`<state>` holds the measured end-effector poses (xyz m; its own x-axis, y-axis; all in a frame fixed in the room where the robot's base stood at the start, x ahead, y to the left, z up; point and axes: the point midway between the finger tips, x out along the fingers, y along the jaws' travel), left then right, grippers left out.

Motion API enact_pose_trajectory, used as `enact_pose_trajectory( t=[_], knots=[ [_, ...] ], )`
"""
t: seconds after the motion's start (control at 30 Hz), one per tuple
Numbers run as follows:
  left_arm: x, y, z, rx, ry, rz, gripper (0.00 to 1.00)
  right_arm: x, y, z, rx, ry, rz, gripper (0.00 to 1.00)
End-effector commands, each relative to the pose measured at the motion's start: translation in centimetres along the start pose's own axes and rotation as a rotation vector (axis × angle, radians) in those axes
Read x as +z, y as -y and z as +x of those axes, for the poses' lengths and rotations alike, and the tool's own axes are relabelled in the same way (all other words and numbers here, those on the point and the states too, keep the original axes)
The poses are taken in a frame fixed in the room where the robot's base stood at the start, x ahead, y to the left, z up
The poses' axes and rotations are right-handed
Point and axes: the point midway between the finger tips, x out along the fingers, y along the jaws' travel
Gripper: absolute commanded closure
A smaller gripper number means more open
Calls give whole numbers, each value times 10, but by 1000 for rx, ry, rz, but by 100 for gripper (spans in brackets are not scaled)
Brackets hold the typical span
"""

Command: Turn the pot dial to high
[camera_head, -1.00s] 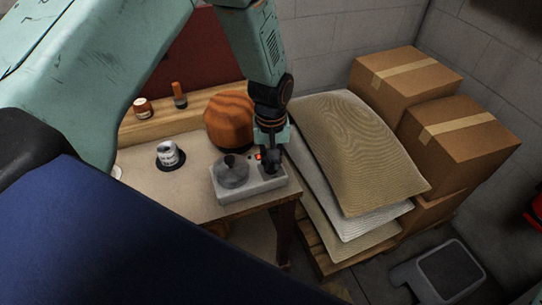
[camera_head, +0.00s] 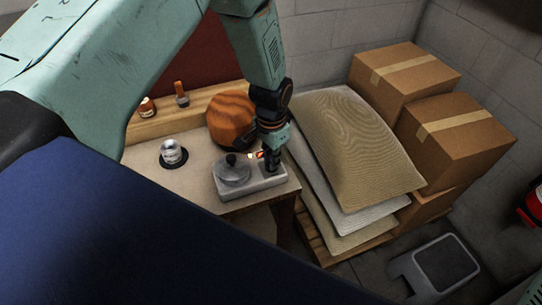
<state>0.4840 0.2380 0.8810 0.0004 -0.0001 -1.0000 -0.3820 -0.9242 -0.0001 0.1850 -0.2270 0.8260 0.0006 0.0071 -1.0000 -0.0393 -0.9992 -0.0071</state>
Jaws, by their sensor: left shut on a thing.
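The pot (camera_head: 233,173) is a small grey vessel with a dark knob on its lid. It sits on the left part of a pale grey base unit (camera_head: 254,189) near the table's front right corner. My left gripper (camera_head: 271,166) points down over the right part of this base, just right of the pot. It is shut on the dial, which its fingers hide, so the dial's setting cannot be read. Small lit orange-red lights (camera_head: 259,155) show on the base beside the gripper. My right gripper is out of view.
A rounded orange wood-grained block (camera_head: 231,118) stands close behind the pot. Stacked sacks (camera_head: 355,150) and cardboard boxes (camera_head: 460,140) stand right of the table. A grey step stool (camera_head: 445,265) is on the floor.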

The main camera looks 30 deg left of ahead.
Motion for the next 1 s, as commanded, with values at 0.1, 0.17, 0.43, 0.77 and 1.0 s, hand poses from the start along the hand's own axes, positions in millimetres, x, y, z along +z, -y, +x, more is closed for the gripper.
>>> enact_pose_trajectory(
  t=[0.1,0.17,0.43,0.77,1.0],
  knots=[
    [1,0,0,1,2,110,100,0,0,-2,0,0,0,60],
    [1,0,0,1,2,167,100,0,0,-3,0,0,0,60],
    [0,0,0,1,1,423,100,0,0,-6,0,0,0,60],
    [1,0,1,1,1,737,100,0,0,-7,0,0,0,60],
    [1,0,1,1,1,964,100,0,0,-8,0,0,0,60]
  ],
)
